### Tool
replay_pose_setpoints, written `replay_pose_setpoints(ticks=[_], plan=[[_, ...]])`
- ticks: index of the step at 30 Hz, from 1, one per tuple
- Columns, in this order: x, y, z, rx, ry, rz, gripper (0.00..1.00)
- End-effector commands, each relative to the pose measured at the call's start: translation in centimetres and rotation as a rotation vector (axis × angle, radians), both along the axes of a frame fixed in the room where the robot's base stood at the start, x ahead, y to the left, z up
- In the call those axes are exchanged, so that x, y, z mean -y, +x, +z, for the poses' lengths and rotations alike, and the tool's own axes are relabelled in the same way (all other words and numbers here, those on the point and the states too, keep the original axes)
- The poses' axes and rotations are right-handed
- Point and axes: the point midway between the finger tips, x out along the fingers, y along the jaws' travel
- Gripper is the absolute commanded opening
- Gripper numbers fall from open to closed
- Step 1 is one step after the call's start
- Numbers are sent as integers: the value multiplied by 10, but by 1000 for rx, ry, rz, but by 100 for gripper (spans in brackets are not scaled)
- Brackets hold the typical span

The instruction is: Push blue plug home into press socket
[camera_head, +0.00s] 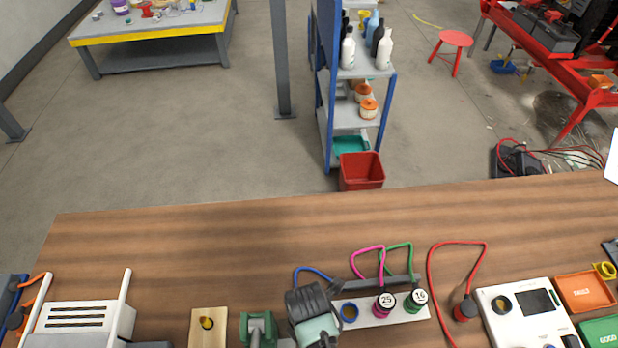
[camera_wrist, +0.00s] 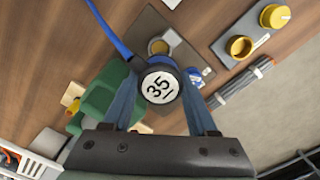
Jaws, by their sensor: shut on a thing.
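My gripper (camera_wrist: 164,88) is shut on the blue plug (camera_wrist: 160,86), which has a round white cap marked 35. A finger lies on each side of it, and a blue cable leads away to the upper left. A brass-coloured ring (camera_wrist: 158,47) on a dark grey plate (camera_wrist: 140,32) shows just beyond the plug, apart from it in the picture; the plug's lower end is hidden. A green press-like body (camera_wrist: 100,95) stands left of the plug. In the head view my gripper (camera_head: 318,328) is beside that green body (camera_head: 258,328) and hides the plug.
A wooden block with a yellow peg (camera_head: 207,323) is at left. The bench behind is mostly clear.

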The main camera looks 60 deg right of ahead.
Motion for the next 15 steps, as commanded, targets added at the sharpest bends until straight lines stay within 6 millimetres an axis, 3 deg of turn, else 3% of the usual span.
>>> replay_pose_setpoints(ticks=[15], plan=[[0,-1,-40,0,0,-1,0]])
